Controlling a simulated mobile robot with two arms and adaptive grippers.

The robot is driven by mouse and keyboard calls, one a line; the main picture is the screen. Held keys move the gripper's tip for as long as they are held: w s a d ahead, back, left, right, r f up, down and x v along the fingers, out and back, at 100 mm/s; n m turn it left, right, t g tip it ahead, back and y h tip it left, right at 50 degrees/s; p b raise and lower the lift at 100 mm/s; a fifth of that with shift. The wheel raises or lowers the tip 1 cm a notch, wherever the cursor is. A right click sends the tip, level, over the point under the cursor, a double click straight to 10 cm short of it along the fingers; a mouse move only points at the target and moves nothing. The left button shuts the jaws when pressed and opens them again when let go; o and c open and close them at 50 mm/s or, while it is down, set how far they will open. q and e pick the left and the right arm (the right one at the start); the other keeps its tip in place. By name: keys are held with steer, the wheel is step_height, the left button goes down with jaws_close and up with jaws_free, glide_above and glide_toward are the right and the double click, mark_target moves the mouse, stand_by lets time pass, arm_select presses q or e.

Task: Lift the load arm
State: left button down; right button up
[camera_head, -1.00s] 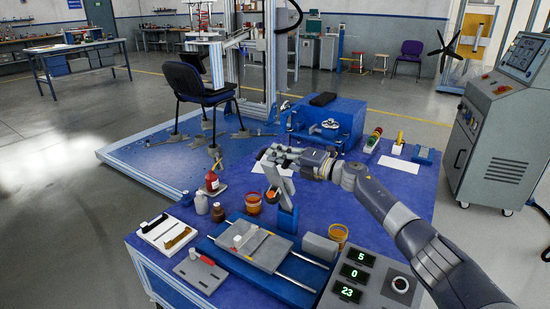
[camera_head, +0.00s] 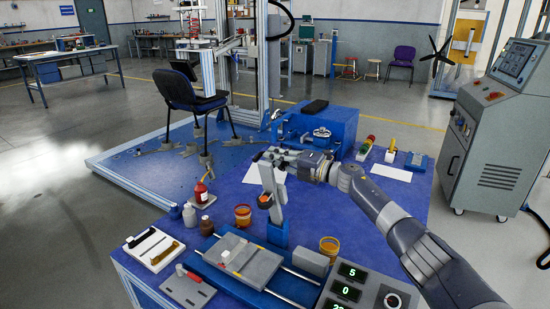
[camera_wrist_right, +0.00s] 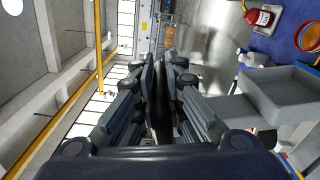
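The load arm (camera_head: 270,183) looks to be the grey bar standing, slightly tilted, on a blue post (camera_head: 278,233) on the purple table. An orange part (camera_head: 265,201) sits at its lower side. My right gripper (camera_head: 266,156) is at the bar's upper end, pointing left; whether it touches is unclear. In the wrist view its fingers (camera_wrist_right: 160,75) are almost together, with nothing clearly held between them. A grey tray-like piece (camera_wrist_right: 287,94), maybe part of the load arm, lies to their right. My left gripper is not in view.
The blue test fixture (camera_head: 243,250) with rails lies in front. Bottles (camera_head: 190,215) and orange-rimmed jars (camera_head: 243,215) stand around the post. A blue machine (camera_head: 325,125) stands behind the gripper. The chair (camera_head: 195,95) is on a blue platform. A digital display box (camera_head: 350,292) is at front right.

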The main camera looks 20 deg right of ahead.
steer(key=o, duration=0.4)
steer(key=shift+s+f, duration=0.1)
steer(key=shift+s, duration=0.05)
steer(key=v, duration=1.2)
stand_by(0.4)
